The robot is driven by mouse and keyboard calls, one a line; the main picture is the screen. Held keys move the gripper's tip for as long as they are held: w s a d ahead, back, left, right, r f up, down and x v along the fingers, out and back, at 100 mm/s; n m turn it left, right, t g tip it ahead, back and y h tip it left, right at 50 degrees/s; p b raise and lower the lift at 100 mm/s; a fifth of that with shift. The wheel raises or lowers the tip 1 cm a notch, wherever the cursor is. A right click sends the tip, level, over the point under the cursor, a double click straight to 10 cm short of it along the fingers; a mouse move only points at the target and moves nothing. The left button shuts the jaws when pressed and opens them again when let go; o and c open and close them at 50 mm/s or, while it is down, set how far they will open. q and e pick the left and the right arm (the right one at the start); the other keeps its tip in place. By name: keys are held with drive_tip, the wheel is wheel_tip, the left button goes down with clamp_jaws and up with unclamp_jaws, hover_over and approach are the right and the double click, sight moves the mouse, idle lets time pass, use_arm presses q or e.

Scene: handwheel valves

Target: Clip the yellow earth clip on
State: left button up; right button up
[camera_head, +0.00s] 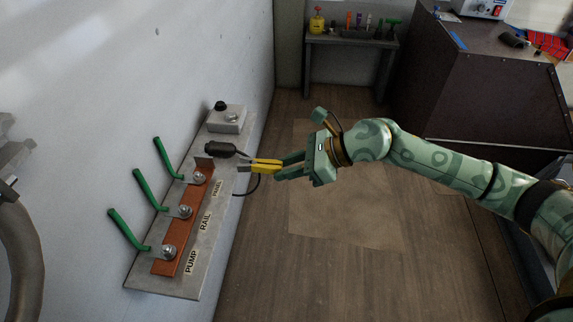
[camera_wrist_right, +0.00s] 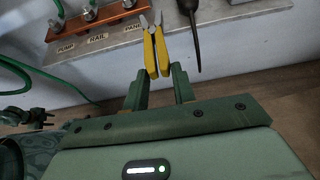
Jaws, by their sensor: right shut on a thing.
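The yellow earth clip (camera_head: 266,166) has yellow handles and grey jaws that point left. My right gripper (camera_head: 279,168) is shut on its handles; the right wrist view shows the clip (camera_wrist_right: 155,52) between the gripper's fingers (camera_wrist_right: 159,79). The copper bar (camera_head: 178,228) lies on a grey plate (camera_head: 205,240) by the wall, with several round bolts and green leads. The clip's jaws are near the plate's right edge, to the right of the bar's far end; I cannot tell whether they touch anything.
A black cable (camera_head: 251,188) loops by the plate. Labels read PUMP, RAIL and PANEL. A grey box (camera_head: 226,118) sits at the plate's far end. The floor (camera_head: 330,215) to the right is clear.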

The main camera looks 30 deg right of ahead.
sight(264, 165)
use_arm(q)
drive_tip(key=shift+w, duration=0.1)
